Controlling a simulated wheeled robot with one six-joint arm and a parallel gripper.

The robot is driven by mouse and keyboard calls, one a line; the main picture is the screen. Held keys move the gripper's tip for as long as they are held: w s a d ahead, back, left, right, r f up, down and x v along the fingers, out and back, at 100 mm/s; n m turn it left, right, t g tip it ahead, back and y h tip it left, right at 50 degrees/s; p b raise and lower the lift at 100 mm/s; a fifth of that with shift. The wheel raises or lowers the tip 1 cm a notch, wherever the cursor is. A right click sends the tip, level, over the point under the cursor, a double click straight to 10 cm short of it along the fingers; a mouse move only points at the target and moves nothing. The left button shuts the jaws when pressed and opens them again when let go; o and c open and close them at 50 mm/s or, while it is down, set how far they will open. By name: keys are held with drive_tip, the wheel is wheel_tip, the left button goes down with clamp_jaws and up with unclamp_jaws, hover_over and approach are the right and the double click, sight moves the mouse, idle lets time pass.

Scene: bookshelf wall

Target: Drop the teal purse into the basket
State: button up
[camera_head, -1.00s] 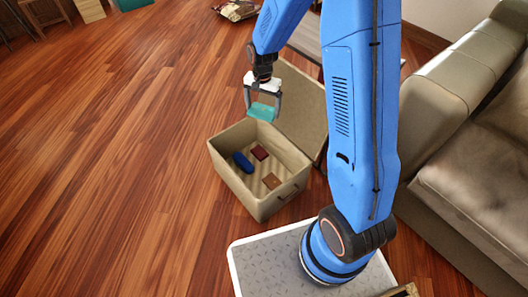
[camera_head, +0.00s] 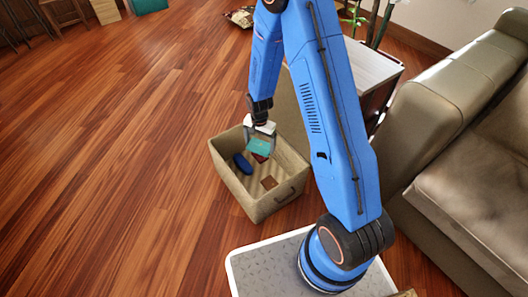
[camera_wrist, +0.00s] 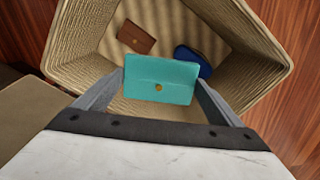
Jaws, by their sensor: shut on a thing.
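The teal purse (camera_head: 258,147) is held between the fingers of my gripper (camera_head: 259,143), which is shut on it. In the head view it hangs over the open beige basket (camera_head: 262,207), at or just below the far rim. In the wrist view the purse (camera_wrist: 161,80) shows its flap and a gold button, with the basket's woven wall (camera_wrist: 85,45) around it and the floor of the basket beyond. How far it is above the basket floor I cannot tell exactly.
A sofa (camera_head: 455,150) is at the right. Wooden floor is clear at the left.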

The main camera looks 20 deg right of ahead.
drive_tip(key=shift+f, duration=1.3)
drive_tip(key=o, duration=0.9)
drive_tip(key=shift+r, duration=0.1)
wheel_tip(320, 180, up, 17)
drive_tip(key=shift+r, duration=0.15)
